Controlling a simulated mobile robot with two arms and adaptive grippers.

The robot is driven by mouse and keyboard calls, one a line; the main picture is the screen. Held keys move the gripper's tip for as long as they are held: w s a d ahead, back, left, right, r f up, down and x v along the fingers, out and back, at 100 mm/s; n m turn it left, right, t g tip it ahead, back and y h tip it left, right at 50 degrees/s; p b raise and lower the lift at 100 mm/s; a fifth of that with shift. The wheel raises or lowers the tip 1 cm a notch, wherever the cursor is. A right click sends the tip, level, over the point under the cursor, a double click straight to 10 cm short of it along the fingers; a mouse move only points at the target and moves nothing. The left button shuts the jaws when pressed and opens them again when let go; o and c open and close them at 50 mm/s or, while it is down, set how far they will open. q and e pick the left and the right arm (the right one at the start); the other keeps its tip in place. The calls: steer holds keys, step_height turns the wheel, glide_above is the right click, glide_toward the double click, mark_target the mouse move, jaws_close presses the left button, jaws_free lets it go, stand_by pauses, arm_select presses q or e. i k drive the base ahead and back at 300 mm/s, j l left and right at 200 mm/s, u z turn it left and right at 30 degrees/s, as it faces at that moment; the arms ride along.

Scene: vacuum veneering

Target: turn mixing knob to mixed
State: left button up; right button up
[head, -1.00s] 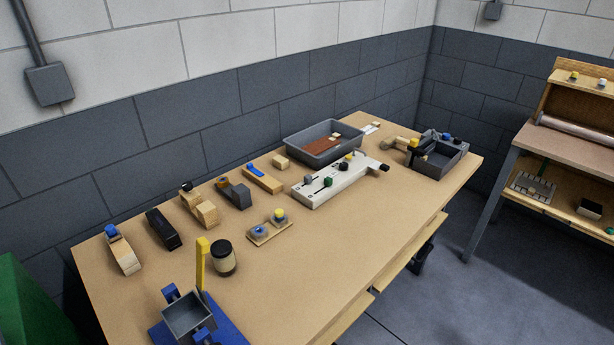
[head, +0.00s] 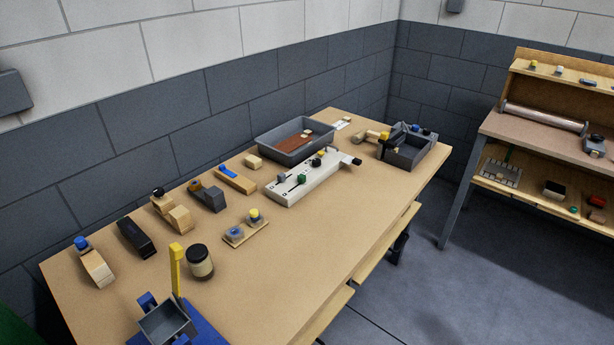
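No knob is marked as the mixing knob at this size. A grey open cup (head: 168,322) with blue side parts stands on a blue base (head: 207,334) at the table's near left, with an upright yellow bar (head: 177,270) beside it. A small wooden plate (head: 262,232) carries a blue-topped knob (head: 235,233) and a yellow-topped knob (head: 254,215). A white slotted block (head: 297,189) carries grey, green and yellow knobs and a black end knob. Neither of my grippers is in view.
The wooden table (head: 330,240) has clear room at its front right. A dark jar (head: 200,263) stands near the cup. A grey tray (head: 272,148) and a dark grey box (head: 412,155) stand farther back. A shelf bench (head: 520,136) is at the right.

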mark_target(316, 162)
steer(key=l+u, duration=0.15)
steer(key=u, duration=1)
steer(key=l+u, duration=0.3)
steer(key=l, duration=0.15)
steer(key=k+l+u, duration=0.25)
steer(key=l, duration=0.2)
steer(key=k+l+u, duration=0.1)
steer(key=l+u, duration=0.2)
steer(key=l, duration=0.15)
steer(key=k+l+u, duration=0.15)
steer(key=l+u, duration=0.15)
steer(key=k+l+u, duration=0.25)
steer(key=l, duration=0.2)
